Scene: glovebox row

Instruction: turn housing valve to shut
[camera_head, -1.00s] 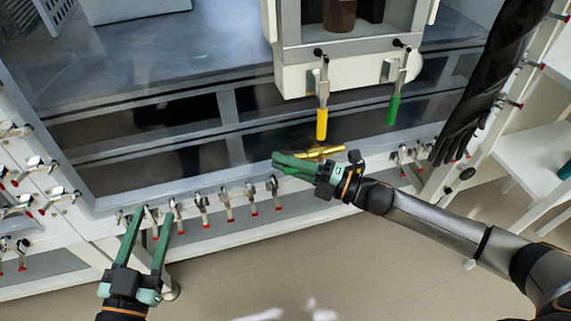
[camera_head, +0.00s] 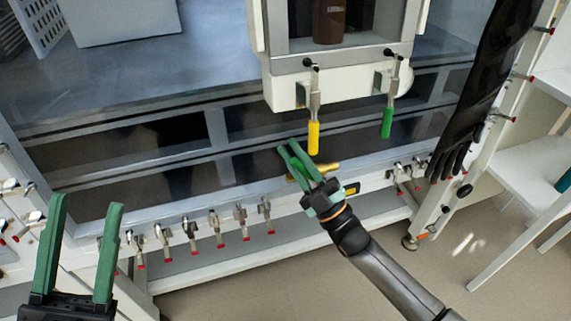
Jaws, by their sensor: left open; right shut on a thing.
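A yellow valve handle (camera_head: 331,166) lies nearly level at the front rail of the glovebox, below the white chamber. My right gripper (camera_head: 288,149) is over it, fingers pointing up and left. It is shut on the yellow handle; the fingers hide the handle's middle and the exact contact. My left gripper (camera_head: 88,205) is open and empty at the lower left, fingers pointing up, well away from the handle.
Levers with a yellow grip (camera_head: 313,139) and a green grip (camera_head: 387,122) hang from the white chamber (camera_head: 285,92). Several red-tipped small taps (camera_head: 216,228) line the front rail. A black glove (camera_head: 480,100) hangs at right, beside a white table (camera_head: 535,170).

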